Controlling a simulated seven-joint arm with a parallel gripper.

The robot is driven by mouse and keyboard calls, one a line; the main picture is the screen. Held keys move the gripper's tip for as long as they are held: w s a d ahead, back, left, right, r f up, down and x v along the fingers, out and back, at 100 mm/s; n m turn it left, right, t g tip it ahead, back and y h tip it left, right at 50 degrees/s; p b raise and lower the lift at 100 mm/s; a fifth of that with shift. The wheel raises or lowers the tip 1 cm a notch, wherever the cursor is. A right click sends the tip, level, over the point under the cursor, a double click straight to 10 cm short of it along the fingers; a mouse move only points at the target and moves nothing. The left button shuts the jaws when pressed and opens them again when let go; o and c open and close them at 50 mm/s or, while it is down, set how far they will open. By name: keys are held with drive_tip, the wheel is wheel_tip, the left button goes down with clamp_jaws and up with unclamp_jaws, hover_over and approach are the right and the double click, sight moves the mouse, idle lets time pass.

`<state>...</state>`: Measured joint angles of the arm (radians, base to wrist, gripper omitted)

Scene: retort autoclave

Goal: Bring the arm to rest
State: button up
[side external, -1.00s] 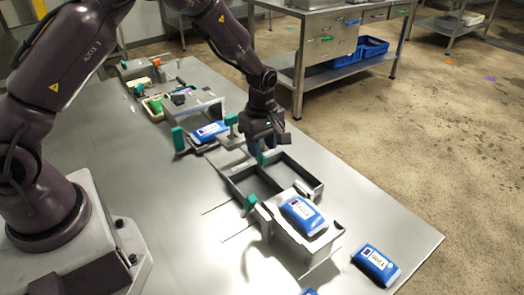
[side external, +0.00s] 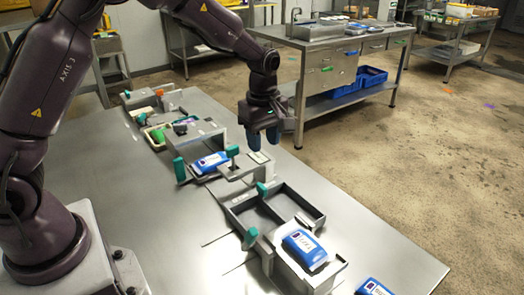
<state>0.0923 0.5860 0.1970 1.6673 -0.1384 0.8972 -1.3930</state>
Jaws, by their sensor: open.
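My arm reaches in from the left, bent over the table.
A blue pouch (side external: 304,249) lies on a raised metal block, beside a dark two-bay tray (side external: 310,213). Another blue pouch (side external: 208,162) lies in a fixture with teal handles (side external: 180,169). A third pouch (side external: 373,287) lies at the front right. A steel bench (side external: 325,65) stands behind.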

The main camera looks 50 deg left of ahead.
drive_tip(key=s+d+r+m+t, duration=0.1)
drive_tip(key=s+r+m+t, duration=0.1)
drive_tip(key=s+r+m, duration=0.6)
drive_tip(key=s+d+r+m+t, duration=0.1)
drive_tip(key=s+r+m+t, duration=0.2)
drive_tip(key=s+r+m, duration=0.5)
drive_tip(key=s+m, duration=0.1)
drive_tip(key=s, duration=0.7)
drive_tip(key=shift+d+m+t, duration=0.2)
drive_tip(key=shift+m+t, duration=0.1)
drive_tip(key=shift+m, duration=0.1)
